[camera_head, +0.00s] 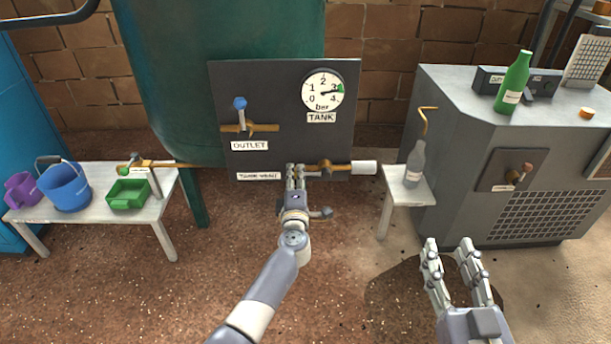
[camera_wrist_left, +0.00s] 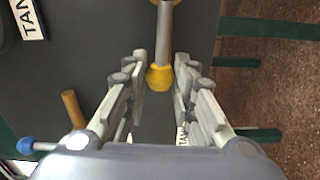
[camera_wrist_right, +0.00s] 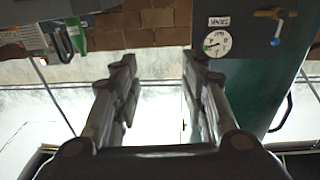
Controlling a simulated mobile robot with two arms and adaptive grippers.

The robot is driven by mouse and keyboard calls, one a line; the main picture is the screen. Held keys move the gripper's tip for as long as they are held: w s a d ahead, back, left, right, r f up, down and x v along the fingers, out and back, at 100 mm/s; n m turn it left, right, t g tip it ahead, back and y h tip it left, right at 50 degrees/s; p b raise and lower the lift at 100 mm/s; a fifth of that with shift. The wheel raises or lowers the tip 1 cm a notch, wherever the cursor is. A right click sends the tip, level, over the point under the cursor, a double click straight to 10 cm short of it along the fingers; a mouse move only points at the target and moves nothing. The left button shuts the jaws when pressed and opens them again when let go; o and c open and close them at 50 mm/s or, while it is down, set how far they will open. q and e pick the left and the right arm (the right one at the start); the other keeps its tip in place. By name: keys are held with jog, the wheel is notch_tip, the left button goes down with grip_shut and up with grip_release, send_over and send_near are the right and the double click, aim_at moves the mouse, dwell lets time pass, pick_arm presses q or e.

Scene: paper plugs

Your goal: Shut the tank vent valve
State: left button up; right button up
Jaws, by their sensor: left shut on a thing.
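The tank vent valve (camera_head: 326,168) sits on a brass pipe at the lower edge of the dark panel, right of a partly covered label (camera_head: 258,176). The pipe ends in a white sleeve (camera_head: 364,168) at the right. My left gripper (camera_head: 295,172) is at the left of this pipe, its fingers shut on the valve's handle, mostly hidden in the head view. In the left wrist view a yellow-ended grey part (camera_wrist_left: 160,77) lies between the fingers. My right gripper (camera_head: 452,246) is open and empty, low at the right, well away from the valve.
Above are a blue-handled outlet valve (camera_head: 240,104) and the tank gauge (camera_head: 323,92), its needle near 3. A bench (camera_head: 150,215) with buckets is left; a grey machine (camera_head: 450,120) stands right.

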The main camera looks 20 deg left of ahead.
pick_arm(q)
jog(key=shift+d+r+m+p, duration=0.1)
jog(key=shift+r+m+p, duration=0.1)
jog(key=shift+m+p, duration=0.1)
jog(key=shift+r+p, duration=0.2)
jog(key=shift+p, duration=0.25)
jog(key=shift+d+r+m+p, duration=0.15)
jog(key=shift+r+m+p, duration=0.35)
jog(key=shift+m+p, duration=0.6)
pick_arm(e)
jog(key=s+d+f+g+h, duration=0.1)
jog(key=s+f+g, duration=0.3)
jog(key=f, duration=0.4)
jog(key=s+d+f+g+h, duration=0.2)
jog(key=s+f+g, duration=0.3)
jog(key=f, duration=0.3)
jog(key=shift+s+d+m+g, duration=0.3)
jog(key=shift+d+g, duration=0.4)
jog(key=shift+d, duration=0.15)
